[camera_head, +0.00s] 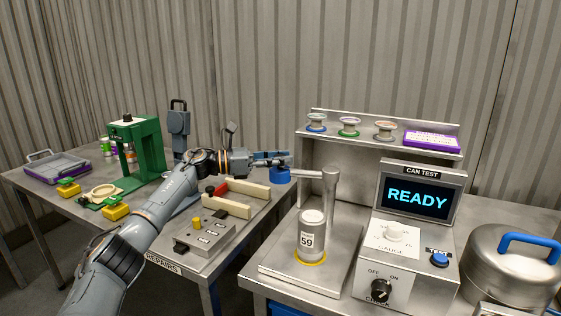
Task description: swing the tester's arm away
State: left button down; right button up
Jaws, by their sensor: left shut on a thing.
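The tester's arm (306,173) is a silver bar reaching left from the top of a metal post (330,196), with a blue knob (280,176) at its outer end. My left gripper (276,160) is at this knob, shut on it; the fingers partly hide its top. A silver can (312,235) labelled 59 stands upright on a yellow ring on the tester's base plate, below the arm and just in front of the post. I cannot tell how far the arm lies over the can. My right gripper is out of view.
The tester's screen (417,199) reads READY, above a gauge, a black dial (380,290) and a blue TEST button (439,259). A shelf holds spools and a purple box (432,140). A lidded pot (514,265) stands right; a green press (137,150) stands left.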

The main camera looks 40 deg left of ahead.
pick_arm(q)
jog(key=shift+a+r, duration=0.1)
jog(key=shift+a, duration=0.1)
jog(key=c, duration=1.1)
grip_release()
jog(key=shift+o, duration=0.6)
jog(key=v, duration=1.2)
